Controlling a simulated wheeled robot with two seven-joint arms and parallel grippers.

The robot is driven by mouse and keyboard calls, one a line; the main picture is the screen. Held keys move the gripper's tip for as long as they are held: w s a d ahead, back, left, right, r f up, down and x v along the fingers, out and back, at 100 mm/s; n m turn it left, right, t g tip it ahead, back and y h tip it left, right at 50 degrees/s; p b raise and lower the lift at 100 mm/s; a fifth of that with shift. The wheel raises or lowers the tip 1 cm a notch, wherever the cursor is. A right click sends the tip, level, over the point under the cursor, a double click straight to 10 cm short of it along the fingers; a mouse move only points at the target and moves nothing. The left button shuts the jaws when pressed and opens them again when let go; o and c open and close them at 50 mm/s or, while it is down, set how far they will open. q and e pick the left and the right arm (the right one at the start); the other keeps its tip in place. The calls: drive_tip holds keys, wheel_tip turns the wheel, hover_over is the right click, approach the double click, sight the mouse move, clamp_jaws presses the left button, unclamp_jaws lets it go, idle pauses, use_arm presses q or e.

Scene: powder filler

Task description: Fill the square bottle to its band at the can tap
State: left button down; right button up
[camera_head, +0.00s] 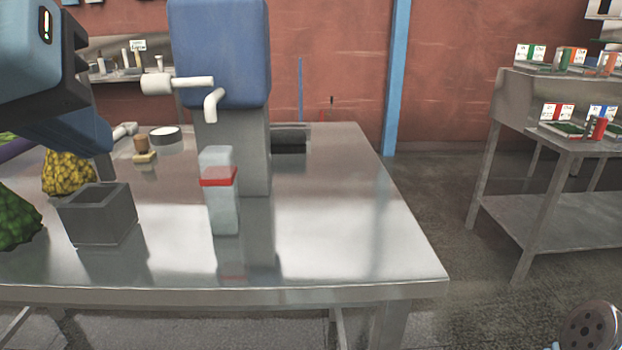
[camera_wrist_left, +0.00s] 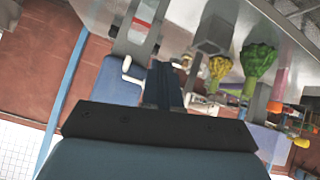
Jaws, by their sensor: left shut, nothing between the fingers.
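The square bottle (camera_head: 222,215) stands upright on the steel table, pale and translucent with a red band (camera_head: 218,176) around its upper part. I cannot tell its fill level. The can (camera_head: 220,50) is blue, on a grey stand (camera_head: 255,150) behind it. Its white tap (camera_head: 211,104) points down above the bottle's top; I cannot tell whether they line up exactly. The bottle (camera_wrist_left: 146,18) and the can (camera_wrist_left: 120,82) also show in the left wrist view. My left gripper (camera_head: 95,140) is shut and empty, left of the can, apart from bottle and tap.
A grey open square container (camera_head: 98,222) stands left of the bottle. A brown-and-tan object (camera_head: 144,148) and a round white-rimmed dish (camera_head: 164,134) sit behind. The table's right side (camera_head: 350,220) is clear.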

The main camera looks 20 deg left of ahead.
use_arm(q)
drive_tip(key=shift+s, duration=0.1)
idle(0.5)
drive_tip(key=shift+s+d, duration=0.35)
drive_tip(key=shift+s, duration=0.25)
drive_tip(key=shift+s+d, duration=0.35)
drive_tip(key=shift+s, duration=0.35)
drive_tip(key=shift+s+d, duration=0.35)
drive_tip(key=shift+s, duration=0.35)
drive_tip(key=shift+s+d, duration=0.4)
drive_tip(key=shift+s, duration=0.3)
drive_tip(key=shift+s+d, duration=0.35)
drive_tip(key=shift+s, duration=0.35)
drive_tip(key=shift+s+d, duration=0.35)
drive_tip(key=shift+s, duration=0.35)
